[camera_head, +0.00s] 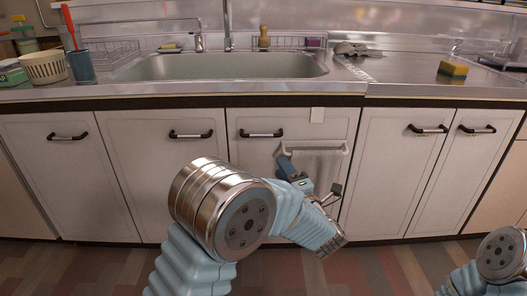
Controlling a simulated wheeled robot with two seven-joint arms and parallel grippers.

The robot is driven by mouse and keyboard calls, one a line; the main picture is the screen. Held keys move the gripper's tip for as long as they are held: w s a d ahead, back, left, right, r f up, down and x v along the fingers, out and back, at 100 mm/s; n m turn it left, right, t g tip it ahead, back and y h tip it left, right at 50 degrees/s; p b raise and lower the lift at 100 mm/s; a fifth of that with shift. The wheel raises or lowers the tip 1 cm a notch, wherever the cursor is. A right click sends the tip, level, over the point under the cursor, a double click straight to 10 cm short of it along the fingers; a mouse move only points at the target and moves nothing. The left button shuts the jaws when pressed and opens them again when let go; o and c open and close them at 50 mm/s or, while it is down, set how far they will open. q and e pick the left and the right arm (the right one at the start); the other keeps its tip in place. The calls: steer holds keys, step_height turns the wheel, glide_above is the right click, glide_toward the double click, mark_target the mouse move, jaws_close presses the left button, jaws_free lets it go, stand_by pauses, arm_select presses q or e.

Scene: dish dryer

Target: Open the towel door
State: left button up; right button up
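The towel door (244,156) is the white cabinet door below the sink with a white towel rack (313,150) on it, and it looks closed. A pale towel (322,166) hangs from the rack, partly hidden by my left arm. The door's dark-ended metal handle (262,133) runs level near its top left. My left gripper (286,163) is in front of the door, below the handle and by the rack's left end. Its fingers are small and partly hidden, so I cannot tell whether it is open or touches anything. Only a part of my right arm shows at the bottom right.
Closed doors with handles flank it on the left (68,172) and right (392,165). Above is a steel counter with a sink (220,67), a yellow sponge (453,68) and a white basket (44,67). The patterned floor (70,270) looks clear.

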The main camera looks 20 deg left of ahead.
arm_select(q)
steer(key=p, duration=0.1)
glide_toward(263, 139)
steer(key=shift+n+y, duration=0.3)
steer(key=shift+n, duration=0.1)
steer(key=w+a+r, duration=0.1)
steer(key=a+r, duration=0.1)
steer(key=w+a+r, duration=0.2)
steer(key=a, duration=0.1)
steer(key=shift+w+r, duration=0.15)
steer(key=shift+w, duration=0.05)
jaws_close()
